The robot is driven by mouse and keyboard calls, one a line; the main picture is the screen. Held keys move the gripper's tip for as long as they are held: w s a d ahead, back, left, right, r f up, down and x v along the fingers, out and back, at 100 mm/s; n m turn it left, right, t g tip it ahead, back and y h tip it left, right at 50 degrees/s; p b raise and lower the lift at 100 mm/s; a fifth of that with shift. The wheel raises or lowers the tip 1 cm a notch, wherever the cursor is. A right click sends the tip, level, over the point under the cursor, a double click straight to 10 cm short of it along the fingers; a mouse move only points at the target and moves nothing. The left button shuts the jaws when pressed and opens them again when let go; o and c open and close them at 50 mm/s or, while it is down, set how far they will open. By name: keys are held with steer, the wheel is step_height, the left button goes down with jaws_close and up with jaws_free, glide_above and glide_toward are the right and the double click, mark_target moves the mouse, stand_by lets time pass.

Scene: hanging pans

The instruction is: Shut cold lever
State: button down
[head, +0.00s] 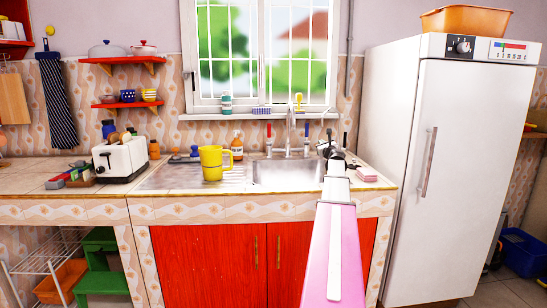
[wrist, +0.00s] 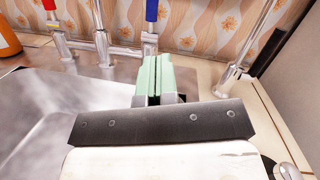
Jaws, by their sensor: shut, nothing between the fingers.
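The cold lever, blue (head: 307,133), stands upright on a metal tap post behind the sink. It also shows at the top of the wrist view (wrist: 151,10), with its upper end cut off. The red lever (head: 269,130) stands to its left, with the metal spout (head: 290,127) between them. My gripper (wrist: 154,58) shows its two pale green fingers pressed together and empty. The fingertips appear in front of the blue lever's metal post, below its blue part; I cannot tell if they touch it. In the head view my gripper is small and dark over the sink's right side.
The steel sink basin (head: 287,173) lies below the taps. A yellow mug (head: 212,163) and an orange bottle (head: 237,146) stand to the left. Another metal pipe fitting (wrist: 230,75) stands right of my fingers. A white fridge (head: 440,170) stands at the right.

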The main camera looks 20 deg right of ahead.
steer(key=r+m+t, duration=0.1)
steer(key=r+m, duration=0.1)
glide_toward(307, 129)
steer(key=shift+y, duration=0.3)
steer(key=x, duration=0.6)
steer(key=shift+d+r, duration=0.1)
steer(key=shift+d, duration=0.15)
steer(key=f+v, duration=0.1)
steer(key=v, duration=1.4)
steer(key=s+a+n+g+y, duration=0.3)
steer(key=a+n+y, duration=0.3)
steer(key=a, duration=2.2)
steer(key=y, duration=0.4)
steer(key=shift+f+y, duration=0.4)
